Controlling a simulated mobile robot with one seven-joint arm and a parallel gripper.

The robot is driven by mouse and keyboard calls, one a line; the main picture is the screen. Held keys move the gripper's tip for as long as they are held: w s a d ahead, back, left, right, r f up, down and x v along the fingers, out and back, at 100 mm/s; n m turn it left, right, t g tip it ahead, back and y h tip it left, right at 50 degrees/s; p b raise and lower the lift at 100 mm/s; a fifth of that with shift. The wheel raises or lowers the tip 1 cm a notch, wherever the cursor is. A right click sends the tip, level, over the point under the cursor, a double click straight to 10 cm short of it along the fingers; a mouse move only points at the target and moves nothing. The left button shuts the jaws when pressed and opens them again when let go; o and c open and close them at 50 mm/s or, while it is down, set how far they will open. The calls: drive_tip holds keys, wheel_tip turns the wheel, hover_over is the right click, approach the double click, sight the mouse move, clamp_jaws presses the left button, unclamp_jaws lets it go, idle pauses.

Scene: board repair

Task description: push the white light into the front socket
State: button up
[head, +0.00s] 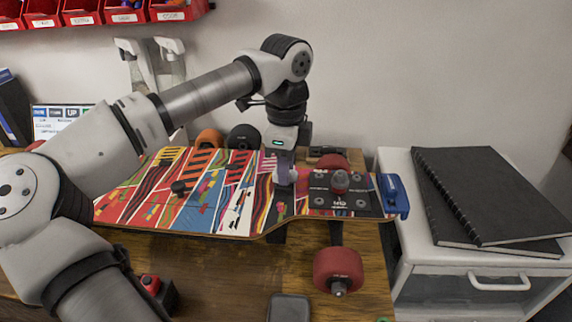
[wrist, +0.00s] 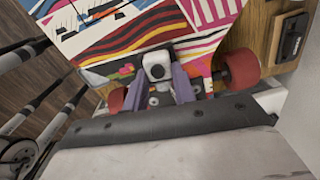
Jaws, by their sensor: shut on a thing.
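My gripper (head: 284,172) points down over the printed deck of the upturned skateboard (head: 205,190), left of the dark truck base (head: 322,201). In the wrist view its two purple fingers (wrist: 160,75) are closed on a small white block-shaped light (wrist: 157,60) with a dark round face. The light is at or very near the deck. I cannot tell whether it touches the board or sits in a socket, as the fingers hide its underside. No front socket can be clearly made out.
Red wheels (head: 337,268) and the truck stand right of my gripper. A blue part (head: 393,195) is at the board's right end. Black notebooks (head: 490,190) lie on a white drawer cabinet (head: 410,245). Spray bottles (head: 150,65) and red bins (head: 85,12) are behind.

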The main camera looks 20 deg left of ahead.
drive_tip(key=o, duration=1.4)
drive_tip(key=shift+r, duration=0.25)
drive_tip(key=shift+r+p, duration=0.75)
drive_tip(key=shift+r, duration=0.5)
drive_tip(key=shift+r, duration=0.1)
wheel_tip(320, 180, up, 6)
drive_tip(key=p, duration=0.3)
drive_tip(key=shift+p, duration=0.3)
